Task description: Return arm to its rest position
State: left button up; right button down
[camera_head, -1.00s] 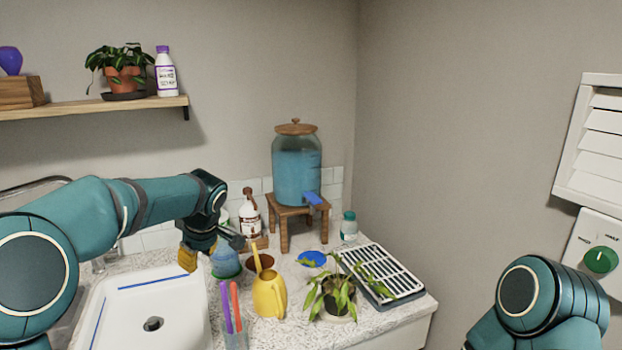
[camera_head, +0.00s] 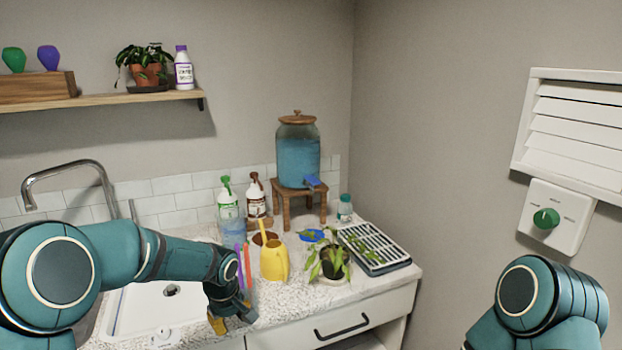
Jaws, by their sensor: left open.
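My left arm comes in from the left across the white sink (camera_head: 130,312). Its gripper (camera_head: 232,320) hangs down, open, with nothing seen between its yellow-tipped fingers. It is at the sink's right side, in front of the purple and orange sticks (camera_head: 246,265), whose lower ends it hides. Of my right arm only a teal rounded link shows at the lower right; its gripper is out of the frame.
A yellow watering can (camera_head: 273,262), a drooping potted plant (camera_head: 331,263) and a slotted tray (camera_head: 378,252) stand right of the gripper. Spray bottles (camera_head: 230,215) and a water dispenser (camera_head: 298,157) are behind. A curved faucet (camera_head: 70,168) rises behind my left arm.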

pick_arm(q)
jog(key=s+d+f+m+g+h, duration=0.15)
jog(key=s+d+f, duration=0.25)
jog(key=s+f, duration=0.4)
jog(key=s+d+f+m+h, duration=0.2)
jog(key=s+d+f+m, duration=0.15)
jog(key=s+f, duration=0.45)
jog(key=s+d+f+m, duration=0.1)
jog(key=s+f, duration=0.3)
jog(key=s, duration=0.7)
jog(key=shift+f+m+t, duration=0.15)
jog(key=shift+m+t, duration=0.2)
jog(key=shift+m, duration=0.05)
